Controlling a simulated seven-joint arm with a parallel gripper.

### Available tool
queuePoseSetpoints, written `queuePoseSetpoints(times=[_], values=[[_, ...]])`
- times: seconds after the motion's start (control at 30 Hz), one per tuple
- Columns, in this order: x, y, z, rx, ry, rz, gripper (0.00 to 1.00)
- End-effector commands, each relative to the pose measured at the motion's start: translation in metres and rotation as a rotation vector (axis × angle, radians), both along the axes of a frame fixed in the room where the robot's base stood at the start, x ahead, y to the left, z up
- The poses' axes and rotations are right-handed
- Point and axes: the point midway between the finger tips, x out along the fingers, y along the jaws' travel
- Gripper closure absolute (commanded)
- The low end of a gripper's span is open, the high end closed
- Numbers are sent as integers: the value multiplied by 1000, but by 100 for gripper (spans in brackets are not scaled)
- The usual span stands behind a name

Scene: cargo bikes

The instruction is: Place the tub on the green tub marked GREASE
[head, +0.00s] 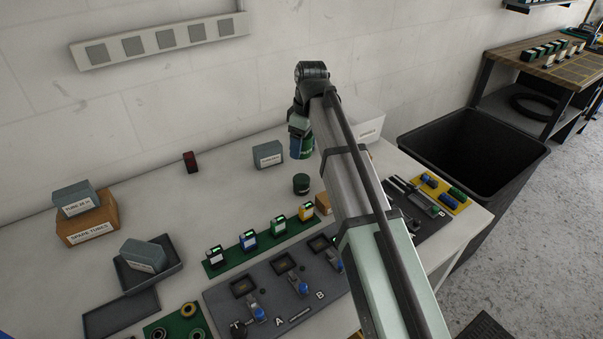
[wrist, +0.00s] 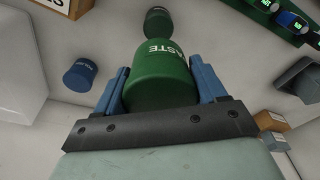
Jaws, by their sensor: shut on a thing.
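My gripper (head: 300,130) is shut on a green tub (head: 301,149) and holds it above the white table. In the wrist view, the held tub (wrist: 160,72) sits between my blue fingers, and its white lettering ends in "ASTE", the start being hidden. A dark green tub (head: 301,184) stands on the table below the held tub, apart from it. It also shows beyond the held tub in the wrist view (wrist: 158,21). I cannot read its marking.
A blue tub (wrist: 79,75) stands nearby in the wrist view. A grey box (head: 268,155) is left of my gripper, and a white bin (head: 367,122) is behind my arm. A green rack (head: 262,244) of small blocks lies in front. The table left of the dark green tub is clear.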

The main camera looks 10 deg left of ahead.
Motion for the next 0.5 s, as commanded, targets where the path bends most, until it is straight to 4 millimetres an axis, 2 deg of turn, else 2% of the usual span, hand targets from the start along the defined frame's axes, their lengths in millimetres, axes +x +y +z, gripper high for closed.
queuePoseSetpoints(times=[0.3,0.5], values=[[-1,0,-48,-1,1,-1,73],[-1,0,-61,-1,1,-1,73]])
